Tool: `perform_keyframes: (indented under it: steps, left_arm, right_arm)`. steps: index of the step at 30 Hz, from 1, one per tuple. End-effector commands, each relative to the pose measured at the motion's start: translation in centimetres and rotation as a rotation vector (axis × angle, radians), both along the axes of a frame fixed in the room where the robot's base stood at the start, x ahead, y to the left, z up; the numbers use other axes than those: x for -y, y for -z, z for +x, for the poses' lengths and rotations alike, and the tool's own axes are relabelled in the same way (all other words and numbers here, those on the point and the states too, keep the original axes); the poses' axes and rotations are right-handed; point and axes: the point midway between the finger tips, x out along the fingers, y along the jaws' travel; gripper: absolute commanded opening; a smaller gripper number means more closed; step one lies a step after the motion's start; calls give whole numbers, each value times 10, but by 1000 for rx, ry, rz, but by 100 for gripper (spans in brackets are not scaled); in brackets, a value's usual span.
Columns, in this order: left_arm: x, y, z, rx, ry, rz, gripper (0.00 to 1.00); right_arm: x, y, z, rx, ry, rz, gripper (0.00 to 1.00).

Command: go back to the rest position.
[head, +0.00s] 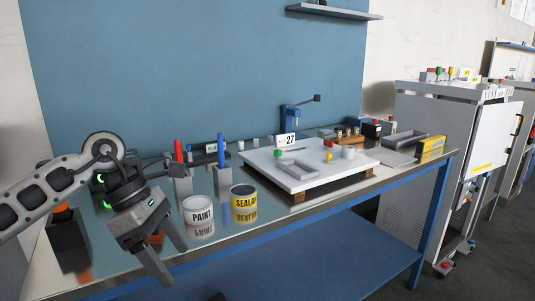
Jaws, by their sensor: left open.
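My left gripper (166,262) comes in from the left in the head view and hangs over the front left part of the workbench (180,248). Its two fingers point down and to the right, apart from each other, and I see nothing held between them. A small orange-red thing (156,238) shows partly behind the gripper; I cannot tell what it is. My right gripper is not in the picture.
A paint can (199,216) and a sealant can (244,204) stand right of my left gripper. A white board (310,176) with small parts lies further right. Red (180,152) and blue (221,150) upright tools stand behind the cans. A grey cabinet (415,165) stands beyond the bench.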

Motion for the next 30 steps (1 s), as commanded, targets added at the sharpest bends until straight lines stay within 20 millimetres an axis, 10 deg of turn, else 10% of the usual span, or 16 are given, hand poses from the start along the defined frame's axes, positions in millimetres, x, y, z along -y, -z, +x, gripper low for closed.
perform_keyframes:
  steps: [5, 11, 17, 23, 24, 30]
  left_arm:
    - [94, 24, -40, -206, -51, -407, 76]
    - [169, -2, -73, -663, -352, -1005, 76]
    - [154, -2, -52, -1243, -871, -1463, 76]
    - [90, 90, -43, -1862, -1573, -1712, 76]
    - [77, 116, -51, 1972, 1723, 1723, 76]
    - [36, 217, -116, 1607, 1587, 1127, 76]
  right_arm:
    - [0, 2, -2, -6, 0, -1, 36]
    - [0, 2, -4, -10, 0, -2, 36]
    - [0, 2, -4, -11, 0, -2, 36]
    - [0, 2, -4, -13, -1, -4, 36]
    - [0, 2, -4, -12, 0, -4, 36]
    - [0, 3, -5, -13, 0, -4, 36]
